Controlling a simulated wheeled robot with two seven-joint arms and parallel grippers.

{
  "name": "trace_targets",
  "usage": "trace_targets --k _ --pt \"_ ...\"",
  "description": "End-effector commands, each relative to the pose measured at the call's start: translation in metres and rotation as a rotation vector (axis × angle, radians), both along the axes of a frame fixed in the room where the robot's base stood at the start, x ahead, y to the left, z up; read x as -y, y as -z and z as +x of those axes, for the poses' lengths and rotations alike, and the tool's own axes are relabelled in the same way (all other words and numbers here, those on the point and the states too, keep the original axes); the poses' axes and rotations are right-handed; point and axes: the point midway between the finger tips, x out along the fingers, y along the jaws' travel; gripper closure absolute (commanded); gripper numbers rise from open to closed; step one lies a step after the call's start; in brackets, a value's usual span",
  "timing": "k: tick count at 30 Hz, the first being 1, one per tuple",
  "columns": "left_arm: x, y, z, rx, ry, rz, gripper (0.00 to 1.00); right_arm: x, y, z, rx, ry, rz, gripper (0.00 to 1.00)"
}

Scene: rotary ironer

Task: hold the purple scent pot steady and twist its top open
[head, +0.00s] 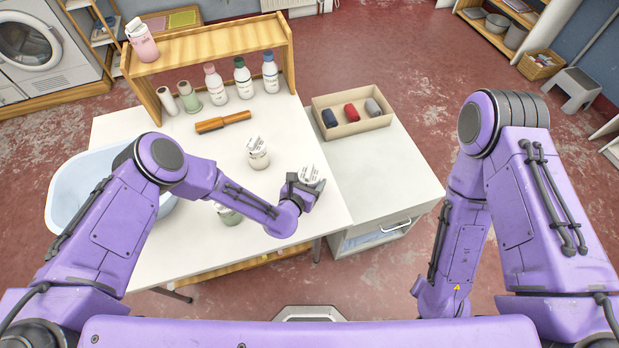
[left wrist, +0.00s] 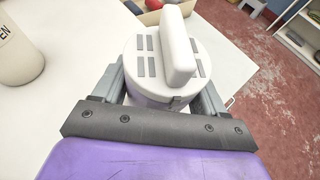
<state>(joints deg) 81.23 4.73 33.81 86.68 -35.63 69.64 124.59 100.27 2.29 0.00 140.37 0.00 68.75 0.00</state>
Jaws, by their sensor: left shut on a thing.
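My left gripper (head: 300,188) is shut on a pot (head: 309,176) at the right edge of the white table. In the left wrist view the held pot (left wrist: 160,62) has a pale round top with grey slots and a raised upright grip bar (left wrist: 178,45). The top sits on the pot; a strip of pale lavender-grey side shows below it. The gripper fingers (left wrist: 163,92) are on both sides of the body, below the top. Most of the body and any label are hidden. My right arm shows at the right, but its gripper is out of view.
A similar pale pot (head: 257,155) stands left of the held one, and another (head: 229,214) is partly behind my left arm. An orange-handled tool (head: 222,122) and several bottles (head: 242,78) are farther back. A tray (head: 388,122) with three rolled cloths stands on the right cabinet.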

Motion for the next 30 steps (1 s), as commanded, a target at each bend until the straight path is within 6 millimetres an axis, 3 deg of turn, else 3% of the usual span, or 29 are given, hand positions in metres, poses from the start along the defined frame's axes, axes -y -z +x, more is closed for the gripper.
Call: trace_targets --k 17,18,19,30 --pt "0.0 0.0041 -0.0004 -0.001 0.0 0.0 0.6 0.0 0.0 0.0 0.0 0.0 0.0 0.57" --pt "0.0001 0.0044 -0.0004 -0.001 0.0 0.0 0.25 0.0 0.0 0.0 0.0 0.0 0.0 0.57" --pt "0.0 0.0042 -0.0004 -0.001 0.0 0.0 0.15 0.0 0.0 0.0 0.0 0.0 0.0 0.57" --pt "0.0 0.0041 -0.0002 -0.001 0.0 0.0 0.13 0.0 0.0 0.0 0.0 0.0 0.0 0.57"
